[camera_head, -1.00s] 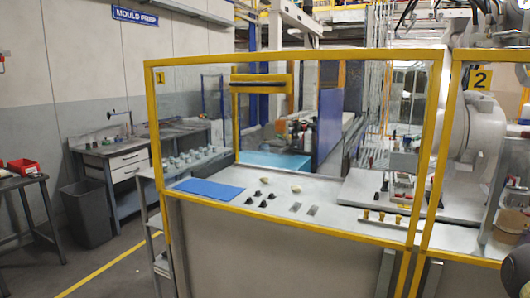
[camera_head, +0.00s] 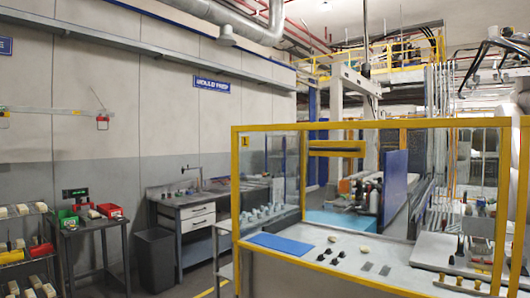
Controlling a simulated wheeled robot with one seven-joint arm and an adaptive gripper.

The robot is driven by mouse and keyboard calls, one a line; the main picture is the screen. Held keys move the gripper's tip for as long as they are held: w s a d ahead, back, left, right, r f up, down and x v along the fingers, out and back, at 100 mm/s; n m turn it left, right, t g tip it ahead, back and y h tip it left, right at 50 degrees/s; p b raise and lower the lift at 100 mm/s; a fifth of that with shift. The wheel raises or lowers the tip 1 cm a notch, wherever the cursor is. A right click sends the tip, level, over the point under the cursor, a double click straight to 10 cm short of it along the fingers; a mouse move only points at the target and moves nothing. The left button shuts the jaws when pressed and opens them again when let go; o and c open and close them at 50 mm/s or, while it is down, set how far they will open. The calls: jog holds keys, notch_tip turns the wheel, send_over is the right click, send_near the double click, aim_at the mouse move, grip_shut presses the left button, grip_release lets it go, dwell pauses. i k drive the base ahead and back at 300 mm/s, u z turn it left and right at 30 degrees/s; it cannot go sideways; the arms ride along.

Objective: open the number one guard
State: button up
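The number one guard (camera_head: 375,125) is a yellow frame with clear panels at the right of the head view. A small yellow plate marked 1 (camera_head: 244,141) sits in its upper left corner. Its front stands upright along the front edge of a grey worktable (camera_head: 310,268). A blue mat (camera_head: 281,244) and several small dark and pale parts show on the table through the panel. The guard looks closed, but I cannot make out a handle or latch. The frame's lower right part is cut off by the picture edge. My gripper is not in view.
A grey bin (camera_head: 155,262) and a workbench with drawers (camera_head: 197,218) stand left of the guard. A dark table (camera_head: 88,226) with red and green trays and a rack of parts (camera_head: 14,255) are further left. Some grey floor is clear by the bin.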

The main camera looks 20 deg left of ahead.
aim_at(356, 149)
jog(key=u, duration=1.05)
jog(key=i, duration=0.6)
jog(key=z, duration=0.45)
